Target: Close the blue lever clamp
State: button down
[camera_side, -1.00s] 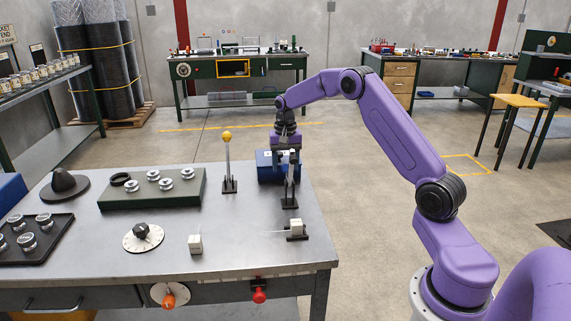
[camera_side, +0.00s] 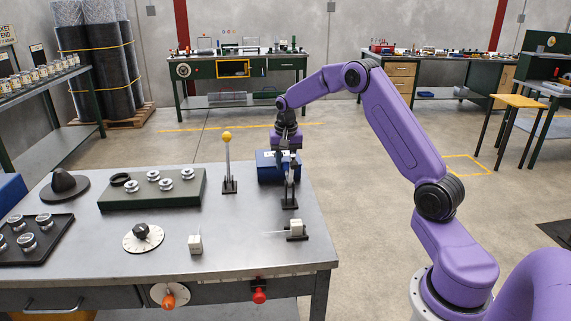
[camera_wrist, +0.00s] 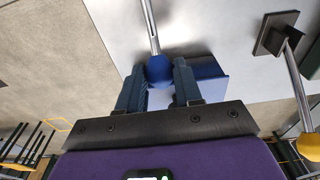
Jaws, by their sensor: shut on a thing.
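The blue lever clamp shows in the wrist view as a blue ball knob (camera_wrist: 158,70) on a grey metal lever (camera_wrist: 149,22). My gripper (camera_wrist: 160,86) is shut on this knob, with one dark finger on each side. In the side view, my gripper (camera_side: 289,156) is at the top of the upright clamp lever (camera_side: 290,182), and my fingers hide the knob. The clamp's dark base (camera_side: 289,203) stands near the right edge of the bench.
A yellow-knobbed lever (camera_side: 227,138) stands upright to the left. A blue box (camera_side: 266,170) sits behind the clamp. A dial (camera_side: 143,237) and green spool block (camera_side: 150,190) are farther left on the grey bench (camera_side: 85,250).

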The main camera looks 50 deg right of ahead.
jog(key=shift+s+a+r+t+h, duration=0.2)
jog(key=shift+r+t+h, duration=0.15)
jog(key=shift+r, duration=0.15)
jog(key=shift+s+a+r+t+h, duration=0.1)
jog(key=shift+a+r+t+h, duration=0.05)
jog(key=shift+r+t+h, duration=0.3)
jog(key=shift+s+a+r, duration=0.2)
jog(key=shift+a+r, duration=0.05)
jog(key=shift+r, duration=0.2)
jog(key=shift+s+a+r, duration=0.2)
jog(key=shift+r, duration=0.2)
jog(key=shift+s+a+r, duration=0.2)
jog(key=shift+s+a+r+t+h, duration=0.35)
jog(key=shift+t+h, duration=0.15)
jog(key=shift+s+a+r, duration=0.3)
jog(key=shift+s+a, duration=0.2)
jog(key=shift+s+a+r, duration=0.3)
jog(key=shift+s+a, duration=0.15)
jog(key=shift+a, duration=0.05)
jog(key=shift+s+a+r, duration=0.1)
jog(key=shift+s+a, duration=0.6)
jog(key=shift+s, duration=0.05)
jog(key=shift+a, duration=0.1)
jog(key=c, duration=0.8)
grip_release()
jog(key=shift+r, duration=0.15)
